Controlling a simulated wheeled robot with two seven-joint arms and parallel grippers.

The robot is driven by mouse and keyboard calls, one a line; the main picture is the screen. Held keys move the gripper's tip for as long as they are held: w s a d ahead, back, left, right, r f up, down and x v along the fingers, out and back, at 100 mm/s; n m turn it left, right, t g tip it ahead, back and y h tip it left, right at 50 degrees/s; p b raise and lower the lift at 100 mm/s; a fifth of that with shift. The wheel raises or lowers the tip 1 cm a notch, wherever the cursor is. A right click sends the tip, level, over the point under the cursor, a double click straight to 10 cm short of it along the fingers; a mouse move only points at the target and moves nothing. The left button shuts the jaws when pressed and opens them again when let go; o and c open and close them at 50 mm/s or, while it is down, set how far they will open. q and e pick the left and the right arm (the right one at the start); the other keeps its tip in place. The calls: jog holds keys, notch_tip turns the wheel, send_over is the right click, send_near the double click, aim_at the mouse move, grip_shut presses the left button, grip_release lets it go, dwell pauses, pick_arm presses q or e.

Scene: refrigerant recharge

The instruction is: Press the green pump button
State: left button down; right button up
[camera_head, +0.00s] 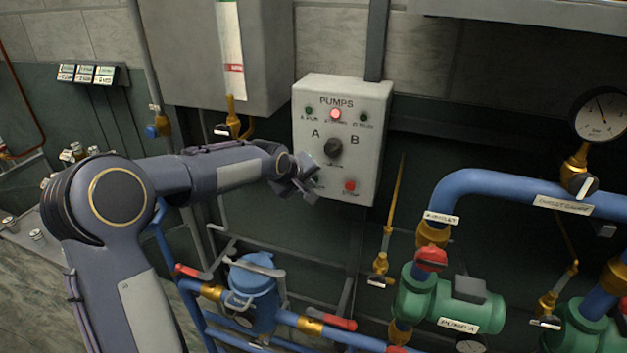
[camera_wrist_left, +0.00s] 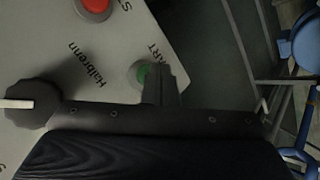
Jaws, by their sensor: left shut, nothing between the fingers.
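The grey pump control box (camera_head: 369,150) hangs on the wall in the head view. The green button (camera_wrist_left: 143,74), labelled with letters ending in "ART", shows in the left wrist view. In the head view my gripper largely hides the button's place. My left gripper (camera_head: 306,182) is shut and empty at the lower left of the box. In the left wrist view its fingers (camera_wrist_left: 163,82) overlap the right edge of the green button. I cannot tell whether they touch it. My right gripper is in neither view.
A red button (camera_head: 350,186) is right of my gripper, and a black selector knob (camera_head: 333,148) is above it. A red lamp (camera_head: 336,114) glows at the top of the box. Pipes and a green pump (camera_head: 452,306) stand lower right.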

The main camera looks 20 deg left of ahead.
pick_arm(q)
jog(key=shift+w, duration=0.4)
dwell(0.4)
jog(key=shift+s, duration=0.1)
jog(key=shift+s+b, duration=0.55)
jog(key=shift+s, duration=0.25)
jog(key=s+b, duration=0.2)
jog(key=s, duration=0.3)
jog(key=shift+d, duration=0.15)
dwell(0.7)
